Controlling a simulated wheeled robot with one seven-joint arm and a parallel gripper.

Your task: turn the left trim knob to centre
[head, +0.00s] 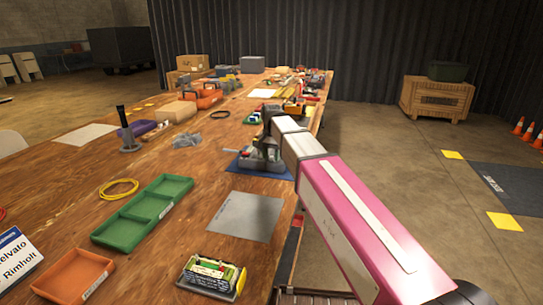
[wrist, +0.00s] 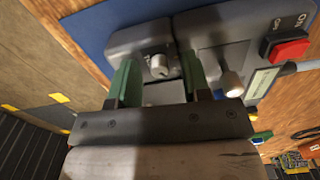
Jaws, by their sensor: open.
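A grey charger unit (wrist: 215,30) fills the upper part of the wrist view. My gripper (wrist: 158,64) is open, with one green finger on each side of a small pale metal knob (wrist: 160,68). Gaps show between the knob and both fingers. The lettering looks upside down here, and I cannot tell surely which knob is the left one. Neither knob's pointer reads clearly.
A red switch (wrist: 290,47) and a cable are on the unit's right side in the wrist view. A blue mat (wrist: 110,25) lies under the unit.

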